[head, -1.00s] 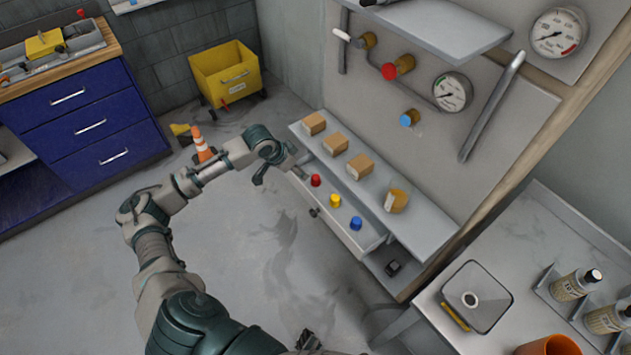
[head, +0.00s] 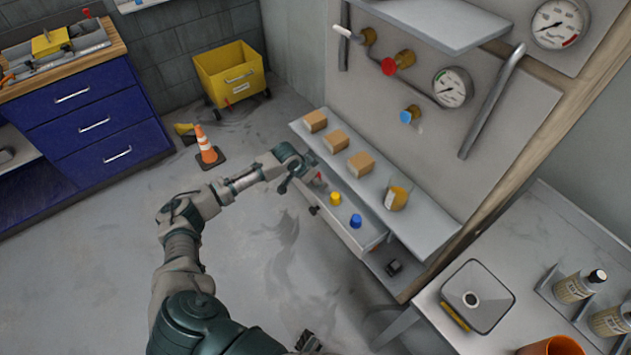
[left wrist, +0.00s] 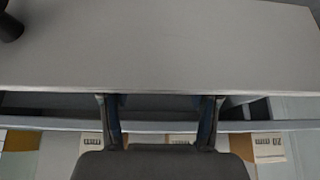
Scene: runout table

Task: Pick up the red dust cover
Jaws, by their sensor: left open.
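A yellow cap (head: 335,198) and a blue cap (head: 356,221) stand farther along the drawer. A black knob (head: 313,210) sticks out from the drawer front. An orange cone (head: 206,150) stands on the floor to the left.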

